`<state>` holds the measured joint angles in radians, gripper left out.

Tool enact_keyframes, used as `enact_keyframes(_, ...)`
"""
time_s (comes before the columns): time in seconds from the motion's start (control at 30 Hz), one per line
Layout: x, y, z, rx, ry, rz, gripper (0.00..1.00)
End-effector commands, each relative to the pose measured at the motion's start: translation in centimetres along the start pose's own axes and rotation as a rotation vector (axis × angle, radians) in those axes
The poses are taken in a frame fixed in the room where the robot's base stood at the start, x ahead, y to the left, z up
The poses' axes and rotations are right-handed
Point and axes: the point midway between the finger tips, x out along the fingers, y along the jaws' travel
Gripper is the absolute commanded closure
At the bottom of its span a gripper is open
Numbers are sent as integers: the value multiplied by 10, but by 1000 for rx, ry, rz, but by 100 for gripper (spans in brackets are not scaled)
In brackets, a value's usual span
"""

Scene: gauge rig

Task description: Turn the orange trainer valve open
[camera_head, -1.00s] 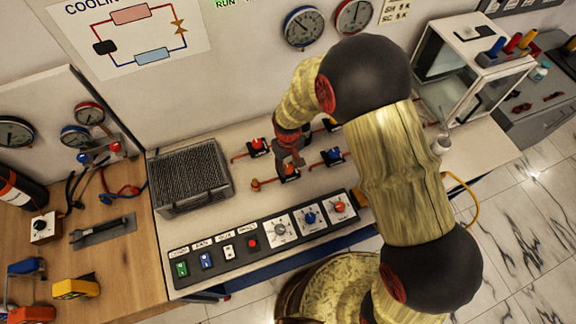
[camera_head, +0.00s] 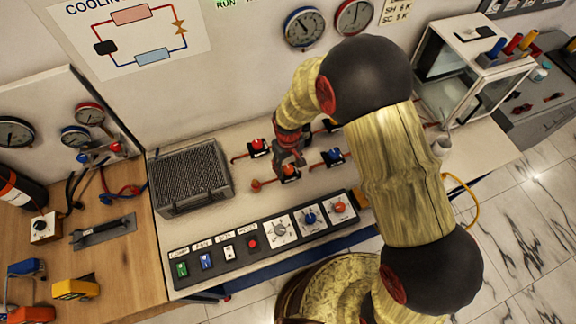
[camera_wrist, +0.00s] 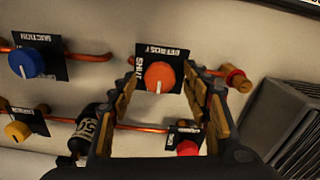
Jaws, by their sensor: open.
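The orange trainer valve (camera_wrist: 159,77) is a round orange knob on a black label plate that reads DEFROST and SHUT. A white mark on the knob points down in the wrist view. My gripper (camera_wrist: 163,80) is open, with one finger on each side of the knob in that view. I cannot tell whether the fingers touch the knob. In the head view my gripper (camera_head: 288,160) is over the orange valve (camera_head: 290,171), which it partly hides.
In the wrist view, a blue knob (camera_wrist: 27,62) and a yellow knob (camera_wrist: 18,131) lie left, and a red knob (camera_wrist: 187,148) below. Copper pipes run between them. The finned grey unit (camera_head: 188,178) stands left of the valves. The control panel (camera_head: 262,237) lies in front.

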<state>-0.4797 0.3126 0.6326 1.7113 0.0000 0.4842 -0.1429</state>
Motion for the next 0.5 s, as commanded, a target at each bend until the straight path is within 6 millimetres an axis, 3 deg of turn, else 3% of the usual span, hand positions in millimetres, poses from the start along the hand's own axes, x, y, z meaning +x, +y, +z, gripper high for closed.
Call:
enact_keyframes(0.27,-6,0,0,0,2,0,52)
enact_keyframes(0.5,-47,0,-2,0,5,1,52)
